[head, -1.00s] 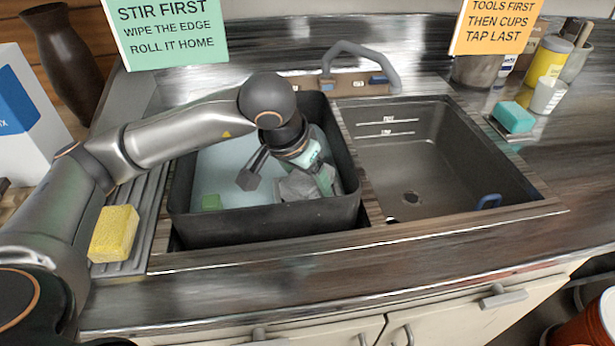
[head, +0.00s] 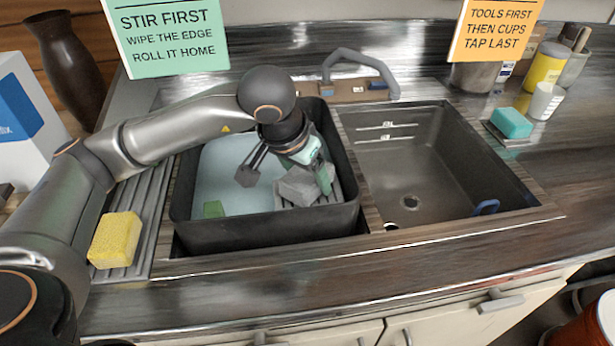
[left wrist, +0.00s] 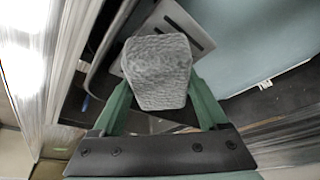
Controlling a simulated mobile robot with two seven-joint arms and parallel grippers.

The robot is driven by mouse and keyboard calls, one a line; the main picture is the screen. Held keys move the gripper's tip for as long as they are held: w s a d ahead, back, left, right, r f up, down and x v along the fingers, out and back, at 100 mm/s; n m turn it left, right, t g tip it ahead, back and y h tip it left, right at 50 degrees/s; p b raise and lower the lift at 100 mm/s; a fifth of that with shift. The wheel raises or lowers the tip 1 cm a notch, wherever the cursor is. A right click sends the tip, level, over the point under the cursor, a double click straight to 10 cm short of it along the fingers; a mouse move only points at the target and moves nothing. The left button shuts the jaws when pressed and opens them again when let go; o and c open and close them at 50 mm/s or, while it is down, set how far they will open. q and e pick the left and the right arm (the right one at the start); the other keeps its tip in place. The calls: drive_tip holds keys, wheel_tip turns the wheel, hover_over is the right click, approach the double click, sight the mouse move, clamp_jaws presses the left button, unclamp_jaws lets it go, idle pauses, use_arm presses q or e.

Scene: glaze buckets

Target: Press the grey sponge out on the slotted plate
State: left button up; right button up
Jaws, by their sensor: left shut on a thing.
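My left gripper (head: 304,182) is shut on the grey sponge (head: 298,188) inside the dark tub at the middle of the head view. In the left wrist view the sponge (left wrist: 157,72) sits between the two green fingers. The slotted plate (left wrist: 192,28) shows behind and beside the sponge, its dark slots partly covered. In the head view only a strip of the plate (head: 336,192) shows at the tub's right side. I cannot tell whether the sponge touches it. My right gripper is not in view.
A yellow sponge (head: 115,240) lies on the ribbed drainboard at left. A teal sponge (head: 511,122) sits at right.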

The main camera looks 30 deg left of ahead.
use_arm(q)
drive_tip(key=shift+r+p, duration=1.1)
drive_tip(key=shift+r, duration=1.25)
